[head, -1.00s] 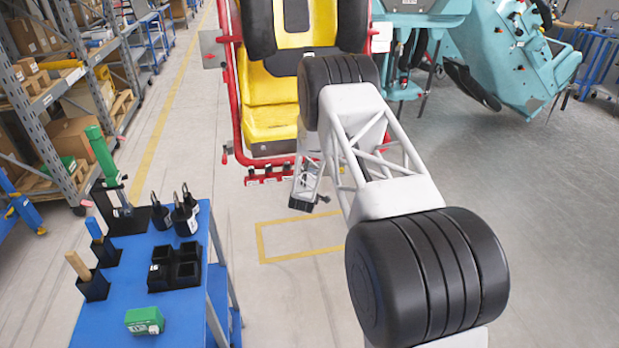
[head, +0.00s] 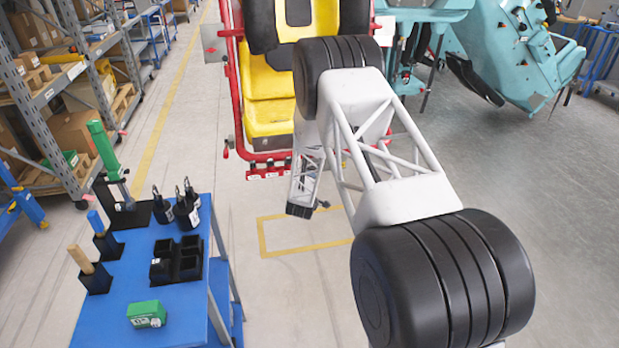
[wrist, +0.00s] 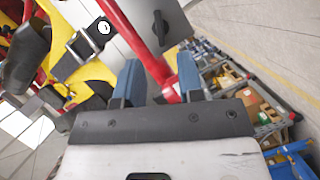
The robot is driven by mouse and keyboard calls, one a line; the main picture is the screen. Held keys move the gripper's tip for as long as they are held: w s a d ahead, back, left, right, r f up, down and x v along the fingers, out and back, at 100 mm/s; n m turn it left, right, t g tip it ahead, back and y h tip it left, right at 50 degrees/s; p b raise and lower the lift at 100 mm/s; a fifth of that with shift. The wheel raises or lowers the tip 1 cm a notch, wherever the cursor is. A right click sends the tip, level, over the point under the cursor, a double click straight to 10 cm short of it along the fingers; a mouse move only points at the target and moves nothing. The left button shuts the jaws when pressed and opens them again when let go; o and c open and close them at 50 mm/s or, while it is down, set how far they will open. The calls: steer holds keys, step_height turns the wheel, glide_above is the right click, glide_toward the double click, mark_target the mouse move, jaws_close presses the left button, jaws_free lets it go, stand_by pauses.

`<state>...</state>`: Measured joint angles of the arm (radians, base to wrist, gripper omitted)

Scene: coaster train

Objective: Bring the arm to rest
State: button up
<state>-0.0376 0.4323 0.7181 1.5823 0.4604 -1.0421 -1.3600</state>
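My arm reaches forward from the lower right in the head view, its white lattice links bent at black joints. My gripper (head: 300,210) hangs at its far end, low in front of the yellow-and-black coaster seat (head: 268,115); its fingers are too small to read there. In the wrist view my gripper (wrist: 160,80) shows two blue fingers standing apart, with nothing visibly held. A red tube (wrist: 135,35) of the seat's frame passes behind the gap between them; whether it touches them I cannot tell.
A blue workbench (head: 180,335) at the lower left carries padlocks (head: 186,212), a black tray (head: 176,262), a green box (head: 147,314) and upright tools. Shelving (head: 50,110) lines the left. A teal machine (head: 525,60) stands at the back right. The floor between is open.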

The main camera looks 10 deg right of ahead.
steer(key=shift+s+a, duration=0.1)
steer(key=shift+s, duration=0.15)
steer(key=shift+r, duration=0.15)
steer(key=s+a+r+m+g+y, duration=0.1)
steer(key=s+r+y, duration=0.15)
steer(key=r, duration=0.55)
steer(key=s+a+r+m+g+y, duration=0.1)
steer(key=s+r, duration=0.2)
steer(key=r, duration=0.6)
steer(key=s+a+r+m+g+y, duration=0.2)
steer(key=s+r+g, duration=0.1)
steer(key=s+r, duration=1.05)
steer(key=s+r+m+g, duration=0.2)
steer(key=s+r, duration=0.1)
steer(key=s, duration=1.1)
steer(key=s+d+r+m+g, duration=0.1)
steer(key=s+r+g, duration=0.2)
steer(key=s, duration=1.2)
steer(key=s+r+m+g, duration=0.2)
steer(key=s, duration=1.2)
steer(key=shift+s+d+r+m+g, duration=0.15)
steer(key=shift+s+r+m+g, duration=0.15)
steer(key=shift+r, duration=0.1)
